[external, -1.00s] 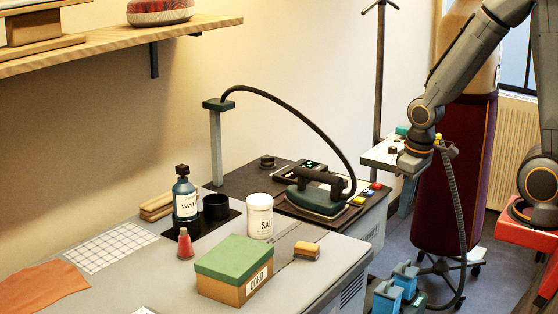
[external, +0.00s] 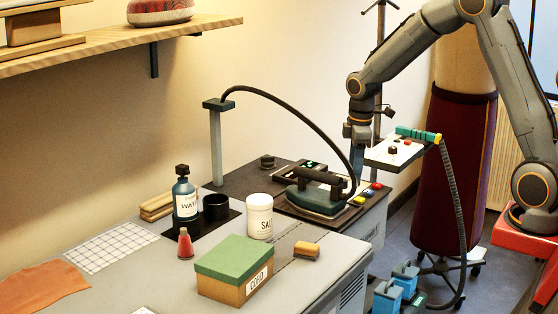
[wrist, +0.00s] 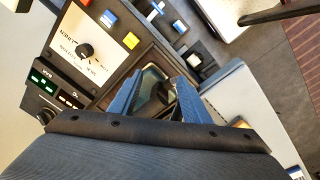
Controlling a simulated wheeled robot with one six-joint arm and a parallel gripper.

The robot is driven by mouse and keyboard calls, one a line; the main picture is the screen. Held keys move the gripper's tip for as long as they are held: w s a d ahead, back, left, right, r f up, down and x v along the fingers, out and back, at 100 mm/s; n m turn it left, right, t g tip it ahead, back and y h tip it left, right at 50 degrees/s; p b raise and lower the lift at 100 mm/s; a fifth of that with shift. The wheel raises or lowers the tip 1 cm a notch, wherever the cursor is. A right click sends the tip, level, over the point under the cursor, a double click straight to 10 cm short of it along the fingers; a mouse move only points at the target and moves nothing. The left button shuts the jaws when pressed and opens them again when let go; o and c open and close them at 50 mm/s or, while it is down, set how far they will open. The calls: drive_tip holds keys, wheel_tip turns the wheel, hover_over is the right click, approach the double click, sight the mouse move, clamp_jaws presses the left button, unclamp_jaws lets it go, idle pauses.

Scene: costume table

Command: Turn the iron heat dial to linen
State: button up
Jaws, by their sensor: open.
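The heat dial is a black knob (wrist: 86,50) on a white panel (wrist: 70,22) with small lettering around it, at upper left in the wrist view. Its pointer is too small to read. The teal iron (external: 318,199) with a dark handle rests on the dark station; it and its hose hide most of the dial panel in the external view. My gripper (wrist: 160,80) is open and empty, with its blue fingers right of the dial and apart from it. In the external view my gripper (external: 357,163) hangs above the station's back right.
Colored buttons, including a yellow one (wrist: 131,40), line the panel's edge. A green-lit display (wrist: 40,80) lies left. A dark hose (external: 300,118) arches over the iron. A separate white control board (external: 397,153) stands right of my gripper.

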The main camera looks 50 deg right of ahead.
drive_tip(key=w+d+n, duration=0.2)
drive_tip(key=w+d, duration=0.1)
drive_tip(key=d, duration=0.2)
drive_tip(key=w+d+f+n, duration=0.1)
drive_tip(key=w+d+n, duration=0.1)
drive_tip(key=w+d, duration=0.2)
drive_tip(key=w+d+f+n+b, duration=0.1)
drive_tip(key=w+d+n, duration=0.1)
drive_tip(key=w+d, duration=0.2)
drive_tip(key=shift+d+f+n+g, duration=0.25)
drive_tip(key=shift+d+n+g, duration=0.05)
drive_tip(key=shift+d, duration=0.5)
drive_tip(key=shift+w+d+f, duration=0.1)
drive_tip(key=shift+w+d, duration=0.05)
wheel_tip(320, 180, down, 8)
drive_tip(key=shift+r+p, duration=0.25)
drive_tip(key=shift+p, duration=0.75)
drive_tip(key=c, duration=1)
